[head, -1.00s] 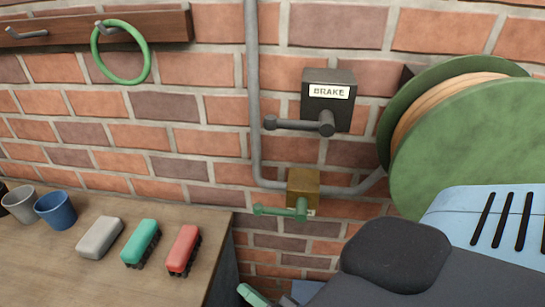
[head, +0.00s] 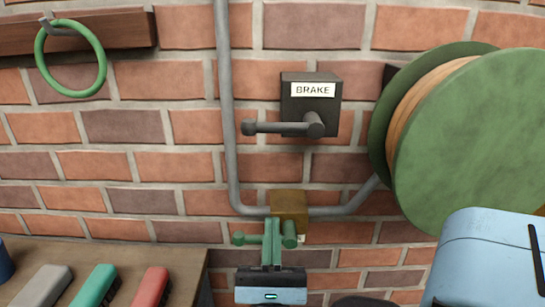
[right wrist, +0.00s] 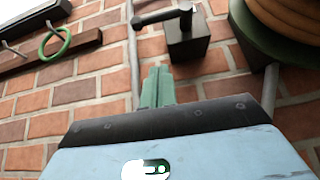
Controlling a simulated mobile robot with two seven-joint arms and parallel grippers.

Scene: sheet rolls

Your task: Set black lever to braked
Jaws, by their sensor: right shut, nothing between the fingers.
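The black lever (head: 280,128) is on a black box (head: 325,99) labelled BRAKE on the brick wall. Its arm lies level, pointing left from its pivot, and it also shows at the top of the right wrist view (right wrist: 163,16). My right gripper (head: 271,222) is below the lever, fingers pointing up, shut and empty. It is apart from the black lever and overlaps the green lever in the head view. In the right wrist view its shut green fingers (right wrist: 157,84) point toward the wall. My left gripper is not in view.
A brass box (head: 290,204) with a green lever (head: 246,239) sits on the grey pipe (head: 226,110) below the brake box.

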